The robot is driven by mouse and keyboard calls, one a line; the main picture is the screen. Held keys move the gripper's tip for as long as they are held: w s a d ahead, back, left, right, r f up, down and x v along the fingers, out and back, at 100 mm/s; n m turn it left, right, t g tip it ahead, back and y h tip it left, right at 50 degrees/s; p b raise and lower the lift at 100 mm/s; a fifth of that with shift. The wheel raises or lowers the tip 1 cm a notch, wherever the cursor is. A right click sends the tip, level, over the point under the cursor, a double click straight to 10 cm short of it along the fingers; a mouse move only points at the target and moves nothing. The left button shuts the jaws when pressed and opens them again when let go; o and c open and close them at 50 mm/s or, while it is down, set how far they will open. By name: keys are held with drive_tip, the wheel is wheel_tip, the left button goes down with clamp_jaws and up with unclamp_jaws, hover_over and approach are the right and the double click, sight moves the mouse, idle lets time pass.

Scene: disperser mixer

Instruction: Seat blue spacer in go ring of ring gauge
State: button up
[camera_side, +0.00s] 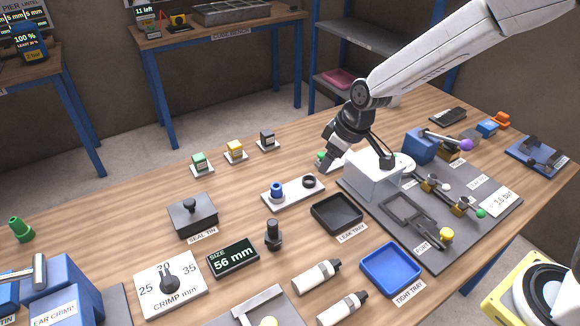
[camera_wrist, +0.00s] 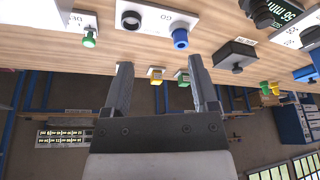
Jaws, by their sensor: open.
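The ring gauge is a white plate (camera_side: 292,192) with an empty-looking black ring (camera_side: 308,182) toward its right end. The blue spacer (camera_side: 277,190) stands upright at the plate's left end; I cannot tell whether a ring surrounds its base. The wrist view shows the plate at the top, with the black ring (camera_wrist: 131,19) left and the blue spacer (camera_wrist: 180,38) right, near a label that seems to read GO. My gripper (camera_wrist: 159,64) is open and empty, its fingers apart. In the side view, my gripper (camera_side: 328,163) is behind and right of the plate, touching neither spacer nor ring.
A black leak tray (camera_side: 337,213) lies in front of the plate. A seal tin (camera_side: 192,214) is to the left. A green knob (camera_wrist: 89,40) is near my gripper. A grey fixture board (camera_side: 450,219) fills the right.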

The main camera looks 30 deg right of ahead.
drive_tip(key=s+d+m+h, duration=0.1)
drive_tip(key=s+d, duration=0.3)
drive_tip(key=s, duration=0.4)
drive_tip(key=s+d+m, duration=0.4)
drive_tip(key=s+d, duration=0.1)
drive_tip(key=s, duration=0.4)
drive_tip(key=shift+f+g+h, duration=0.35)
drive_tip(key=shift+g+h, duration=0.05)
